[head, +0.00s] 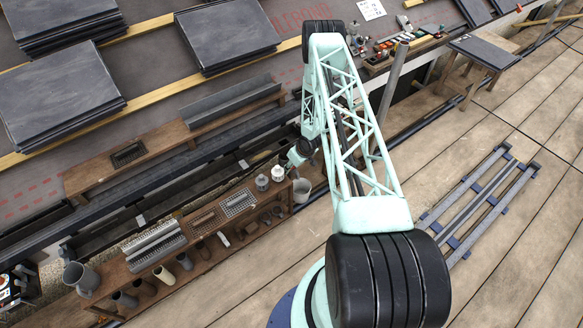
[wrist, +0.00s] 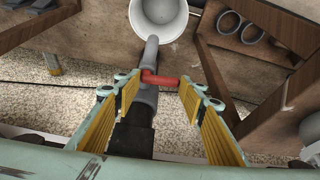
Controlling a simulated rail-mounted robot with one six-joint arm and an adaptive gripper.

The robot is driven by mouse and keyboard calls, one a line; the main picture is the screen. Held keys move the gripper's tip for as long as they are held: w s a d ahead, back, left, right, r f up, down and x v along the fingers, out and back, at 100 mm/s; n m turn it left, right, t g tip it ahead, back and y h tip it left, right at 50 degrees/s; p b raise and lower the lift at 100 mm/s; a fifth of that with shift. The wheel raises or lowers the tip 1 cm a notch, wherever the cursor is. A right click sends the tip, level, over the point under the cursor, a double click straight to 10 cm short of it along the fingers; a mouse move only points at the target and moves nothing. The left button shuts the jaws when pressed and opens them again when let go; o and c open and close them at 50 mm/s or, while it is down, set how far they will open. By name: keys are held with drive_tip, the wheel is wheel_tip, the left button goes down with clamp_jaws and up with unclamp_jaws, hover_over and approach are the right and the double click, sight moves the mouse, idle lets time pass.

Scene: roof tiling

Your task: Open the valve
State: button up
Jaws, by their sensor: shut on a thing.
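The valve's red handle (wrist: 163,79) lies crosswise between the fingertips in the wrist view, on a grey pipe (wrist: 146,98). The pipe runs up to a white round vessel (wrist: 160,14) with an open top. My gripper (wrist: 159,84) is shut on the red handle, with a yellow-padded finger at each end of it. The exact contact at the right fingertip is hard to make out. In the head view the valve and fingers cannot be made out beside my arm; a pale bucket (head: 302,190) shows at the bench's right end.
A wooden bench (head: 215,262) holds pipe pieces, vents and grilles. In the wrist view a wooden frame (wrist: 213,78) stands close on the right, with dark rings (wrist: 240,27) on a board. Slate stacks (head: 228,36) lie on the roof. The plank floor (head: 480,240) is largely open.

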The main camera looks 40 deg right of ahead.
drive_tip(key=shift+s+n, duration=0.1)
drive_tip(key=shift+n, duration=0.3)
drive_tip(key=shift+s+d+n+g+y, duration=0.3)
drive_tip(key=shift+n+y, duration=0.3)
drive_tip(key=shift+n, duration=1)
drive_tip(key=shift+s+d+n+g+y, duration=0.2)
drive_tip(key=shift+n+y, duration=0.4)
drive_tip(key=shift+n, duration=1)
drive_tip(key=shift+s+d+n+g+y, duration=0.2)
drive_tip(key=shift+d+n+g+y, duration=0.3)
drive_tip(key=shift+n, duration=1.1)
drive_tip(key=shift+d+n+g+y, duration=0.2)
drive_tip(key=shift+n+g+y, duration=0.15)
drive_tip(key=shift+n, duration=1.25)
drive_tip(key=shift+s, duration=0.1)
drive_tip(key=o, duration=0.8)
drive_tip(key=shift+o, duration=0.2)
